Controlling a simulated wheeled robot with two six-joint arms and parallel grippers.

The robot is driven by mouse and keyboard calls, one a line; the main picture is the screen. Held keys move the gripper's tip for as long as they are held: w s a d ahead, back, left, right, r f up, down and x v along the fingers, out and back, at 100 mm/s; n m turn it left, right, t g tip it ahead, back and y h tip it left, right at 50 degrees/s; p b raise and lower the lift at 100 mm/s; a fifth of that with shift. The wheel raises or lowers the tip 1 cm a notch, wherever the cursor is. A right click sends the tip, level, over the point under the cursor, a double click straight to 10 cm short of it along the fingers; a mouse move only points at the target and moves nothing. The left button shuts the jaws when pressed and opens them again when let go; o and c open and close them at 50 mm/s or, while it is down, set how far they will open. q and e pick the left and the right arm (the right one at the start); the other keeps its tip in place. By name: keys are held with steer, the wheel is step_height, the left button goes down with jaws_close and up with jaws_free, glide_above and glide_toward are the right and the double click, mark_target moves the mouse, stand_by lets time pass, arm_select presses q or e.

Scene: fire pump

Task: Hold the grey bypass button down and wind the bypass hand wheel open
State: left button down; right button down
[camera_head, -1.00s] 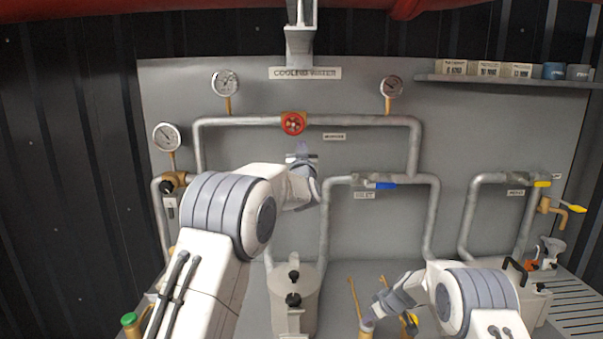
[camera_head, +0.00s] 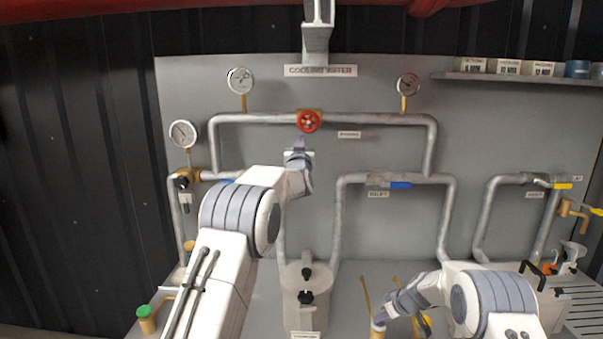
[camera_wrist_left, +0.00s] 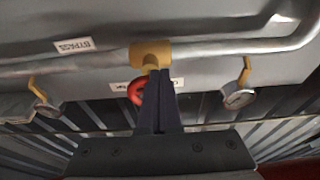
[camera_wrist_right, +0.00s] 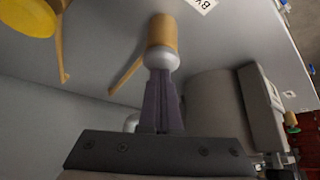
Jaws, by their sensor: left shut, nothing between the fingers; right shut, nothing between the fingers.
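The red bypass hand wheel (camera_head: 309,121) sits on a brass valve on the upper horizontal pipe. My left gripper (camera_head: 300,143) is shut and empty, its fingertips just below the wheel and a little left. In the left wrist view the wheel (camera_wrist_left: 134,92) is partly hidden behind the shut fingers (camera_wrist_left: 160,76). The grey bypass button (camera_wrist_right: 162,60) caps a brass post in the right wrist view. My right gripper (camera_wrist_right: 162,76) is shut and empty, its fingertips at the button's face. They look touching; I cannot tell how far it is pressed. The button (camera_head: 379,325) is low in the head view.
Gauges (camera_head: 240,80) stand above the pipe on both sides of the wheel. A blue-handled valve (camera_head: 400,185) is on the lower pipe to the right. A grey canister (camera_head: 305,285) stands between my arms. A green-topped brass post (camera_head: 145,315) is at lower left.

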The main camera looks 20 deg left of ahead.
arm_select(q)
steer(key=shift+w+a, duration=0.15)
steer(key=shift+w, duration=0.35)
arm_select(e)
steer(key=shift+f, duration=0.1)
